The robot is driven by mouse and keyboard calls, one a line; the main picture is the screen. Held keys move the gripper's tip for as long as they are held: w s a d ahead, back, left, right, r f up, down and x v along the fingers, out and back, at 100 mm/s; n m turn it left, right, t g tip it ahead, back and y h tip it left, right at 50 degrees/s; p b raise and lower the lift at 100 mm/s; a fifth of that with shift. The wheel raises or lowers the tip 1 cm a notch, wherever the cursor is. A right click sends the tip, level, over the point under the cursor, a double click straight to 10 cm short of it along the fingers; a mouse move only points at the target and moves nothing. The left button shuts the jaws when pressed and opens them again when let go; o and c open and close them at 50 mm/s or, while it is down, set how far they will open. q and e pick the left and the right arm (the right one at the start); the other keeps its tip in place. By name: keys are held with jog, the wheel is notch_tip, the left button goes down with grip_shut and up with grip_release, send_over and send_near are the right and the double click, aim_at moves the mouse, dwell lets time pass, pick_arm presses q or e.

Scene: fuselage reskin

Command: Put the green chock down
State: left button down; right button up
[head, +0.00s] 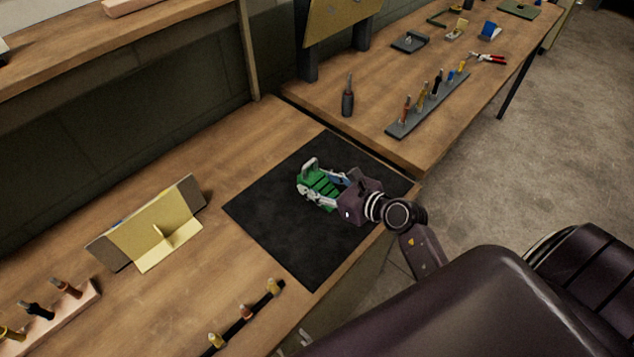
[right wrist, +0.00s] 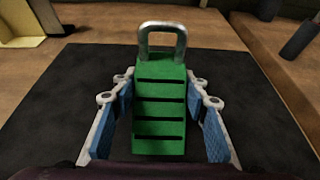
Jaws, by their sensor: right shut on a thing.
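The green chock (head: 320,186) is a ribbed green block with a metal loop handle at its far end. It is over the black mat (head: 270,215) on the workbench. My right gripper (head: 322,188) is around the chock, with one finger on each side. In the right wrist view the chock (right wrist: 160,105) lies between the blue-padded fingers of the gripper (right wrist: 160,100), its handle pointing away. I cannot tell whether the chock's underside touches the mat. My left gripper is not in view.
A yellow angled stand (head: 150,225) is left of the mat. A tool rack (head: 428,105) and a dark screwdriver (head: 348,98) are on the bench beyond. The mat around the chock is clear.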

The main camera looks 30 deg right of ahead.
jog(key=o, duration=1.4)
jog(key=shift+f, duration=0.1)
